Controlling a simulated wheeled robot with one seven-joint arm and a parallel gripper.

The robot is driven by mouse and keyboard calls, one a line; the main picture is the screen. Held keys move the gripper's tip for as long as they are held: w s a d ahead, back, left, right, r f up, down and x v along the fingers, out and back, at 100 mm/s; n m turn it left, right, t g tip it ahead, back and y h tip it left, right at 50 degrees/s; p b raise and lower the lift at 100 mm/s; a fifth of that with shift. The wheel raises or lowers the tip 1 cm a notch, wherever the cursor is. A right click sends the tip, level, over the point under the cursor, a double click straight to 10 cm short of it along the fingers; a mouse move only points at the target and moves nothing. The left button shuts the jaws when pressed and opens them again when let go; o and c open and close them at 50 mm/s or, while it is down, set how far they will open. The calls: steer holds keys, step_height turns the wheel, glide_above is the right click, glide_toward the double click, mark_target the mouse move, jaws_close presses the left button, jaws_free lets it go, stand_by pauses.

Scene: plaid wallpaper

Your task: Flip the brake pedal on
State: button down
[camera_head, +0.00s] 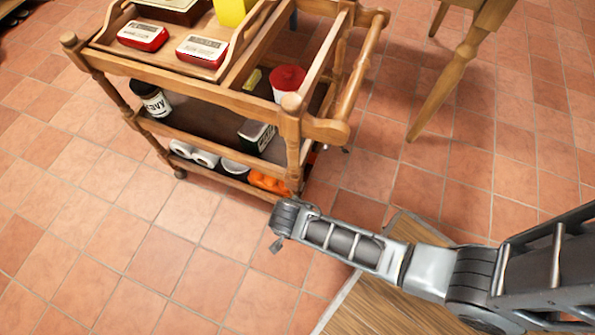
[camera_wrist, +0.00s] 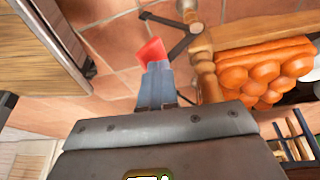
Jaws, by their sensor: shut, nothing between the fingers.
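My gripper (camera_wrist: 157,85) points away from the wrist camera, its two blue-grey fingers side by side, closed and empty. A red piece (camera_wrist: 152,50) shows at their tips; I cannot tell whether it is part of the fingers. Beyond and right of the tips, a dark bar-like part (camera_wrist: 168,19) is near a turned wooden leg (camera_wrist: 207,75) of the cart; I cannot tell whether it is the brake pedal. In the head view, the end of my arm is at the cart's near right leg and hides its foot. No brake pedal shows clearly there.
The wooden cart (camera_head: 291,130) holds red-and-white boxes (camera_head: 142,36), a dark jar (camera_head: 152,99) and an orange item (camera_head: 268,181) on its shelves. A wooden table leg (camera_head: 442,85) stands at upper right. Tiled floor (camera_head: 110,245) is clear at left.

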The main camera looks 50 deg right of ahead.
steer(key=s+d+f+m+t+y+b, duration=0.1)
steer(key=s+f+t+b, duration=0.4)
steer(key=f, duration=0.2)
steer(key=shift+s+d+t+y+b, duration=0.3)
steer(key=shift+d, duration=0.1)
steer(key=shift+s+f, duration=0.15)
stand_by(0.4)
steer(key=d+p+v, duration=0.1)
steer(key=p+v, duration=0.6)
steer(key=v, duration=0.6)
steer(key=shift+r+p, duration=0.4)
steer(key=shift+r, duration=0.05)
steer(key=shift+d, duration=0.1)
